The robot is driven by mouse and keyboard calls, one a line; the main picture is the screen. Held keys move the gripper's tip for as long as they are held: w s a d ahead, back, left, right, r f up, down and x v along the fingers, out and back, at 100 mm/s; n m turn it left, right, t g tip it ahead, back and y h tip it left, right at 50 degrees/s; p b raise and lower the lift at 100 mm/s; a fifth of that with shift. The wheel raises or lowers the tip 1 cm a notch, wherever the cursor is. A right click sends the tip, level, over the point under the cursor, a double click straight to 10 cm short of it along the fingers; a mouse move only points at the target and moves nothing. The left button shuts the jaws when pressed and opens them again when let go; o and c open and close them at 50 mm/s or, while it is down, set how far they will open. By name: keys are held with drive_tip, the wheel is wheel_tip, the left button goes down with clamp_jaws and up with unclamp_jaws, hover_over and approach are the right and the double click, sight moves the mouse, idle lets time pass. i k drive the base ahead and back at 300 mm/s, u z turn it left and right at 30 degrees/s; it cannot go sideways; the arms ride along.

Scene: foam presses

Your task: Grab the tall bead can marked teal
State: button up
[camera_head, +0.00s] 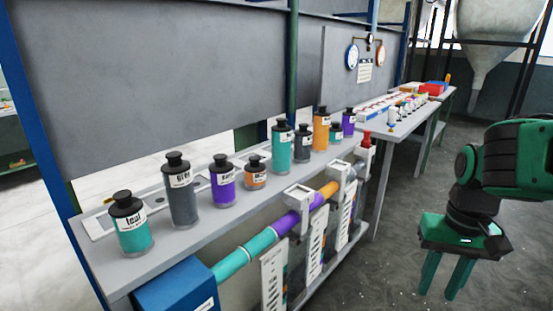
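A tall teal can (281,152) with a black cap and a white label stands upright on the grey shelf (190,244), near its middle. Its label is too small to read surely. A shorter, wider teal can (134,238) stands at the near left end; its label reads "teal". A small teal can (336,137) stands farther along. My gripper (444,285) hangs at the lower right with its two green fingers pointing down and apart. It is empty, over the floor, well to the right of the shelf and touching no can.
Close neighbours of the tall teal can are a dark grey can (302,149) and a small orange can (255,179). A tall grey can (181,200), purple cans and a tall orange can (321,136) share the shelf. Coloured pipes with white brackets run below its front edge.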

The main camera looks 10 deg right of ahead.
sight(281, 133)
drive_tip(key=u, duration=0.05)
drive_tip(key=i, duration=1)
drive_tip(key=z, duration=0.1)
